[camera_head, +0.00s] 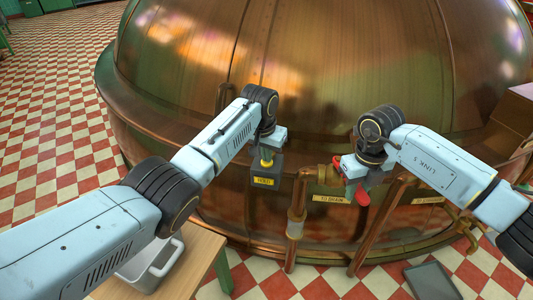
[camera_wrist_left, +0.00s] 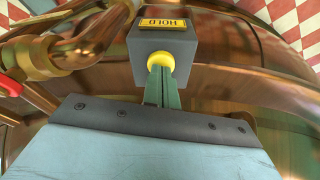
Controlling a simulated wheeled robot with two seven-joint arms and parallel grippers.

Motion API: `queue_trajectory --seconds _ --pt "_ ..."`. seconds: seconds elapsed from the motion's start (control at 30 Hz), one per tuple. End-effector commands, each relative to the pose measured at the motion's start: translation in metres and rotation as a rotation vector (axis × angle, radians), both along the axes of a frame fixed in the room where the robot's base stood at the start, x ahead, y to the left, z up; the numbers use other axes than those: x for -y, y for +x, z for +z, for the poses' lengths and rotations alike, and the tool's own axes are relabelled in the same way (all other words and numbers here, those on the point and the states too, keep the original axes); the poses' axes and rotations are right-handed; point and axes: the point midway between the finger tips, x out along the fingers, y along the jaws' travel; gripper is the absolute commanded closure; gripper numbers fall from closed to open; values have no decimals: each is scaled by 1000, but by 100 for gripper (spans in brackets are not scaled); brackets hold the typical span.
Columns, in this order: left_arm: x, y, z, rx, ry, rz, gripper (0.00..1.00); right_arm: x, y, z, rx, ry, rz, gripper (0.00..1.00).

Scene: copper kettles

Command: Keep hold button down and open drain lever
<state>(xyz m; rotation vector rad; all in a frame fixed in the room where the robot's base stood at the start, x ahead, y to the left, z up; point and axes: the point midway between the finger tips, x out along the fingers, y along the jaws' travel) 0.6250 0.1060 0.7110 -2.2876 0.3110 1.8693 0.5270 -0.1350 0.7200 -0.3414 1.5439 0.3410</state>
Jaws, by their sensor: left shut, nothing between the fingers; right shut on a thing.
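The yellow hold button (camera_wrist_left: 160,62) sits on a grey box (camera_head: 265,170) with a yellow HOLD label (camera_head: 263,181). My left gripper (camera_head: 267,154) is shut and empty. In the left wrist view its fingertips (camera_wrist_left: 162,74) meet the button's face; how far the button is pushed in I cannot tell. The red drain lever (camera_head: 362,195) is on the copper pipework to the right, above a "TO DRAIN" label (camera_head: 329,198). My right gripper (camera_head: 355,182) is shut on the lever and hides its middle. A red part also shows in the left wrist view (camera_wrist_left: 10,86).
The large copper kettle (camera_head: 300,50) fills the middle behind both arms. A copper pipe (camera_head: 297,210) stands between the grippers. A wooden table (camera_head: 200,255) with a grey tub (camera_head: 150,265) is at lower left. A dark tray (camera_head: 432,280) is at lower right.

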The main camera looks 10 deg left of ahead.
Motion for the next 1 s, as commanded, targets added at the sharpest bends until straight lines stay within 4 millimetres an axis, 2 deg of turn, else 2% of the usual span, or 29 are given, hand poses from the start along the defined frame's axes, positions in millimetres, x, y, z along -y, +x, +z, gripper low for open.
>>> queue_trajectory --seconds 0.47,0.8,1.0 --pt "0 0 -1 -2 1 0 100 5 3 0 2 0 48 97" --pt "0 0 -1 -2 1 0 100 20 13 1 2 0 217 97" --pt "0 0 -1 -2 1 0 100 22 14 0 2 1 249 97"
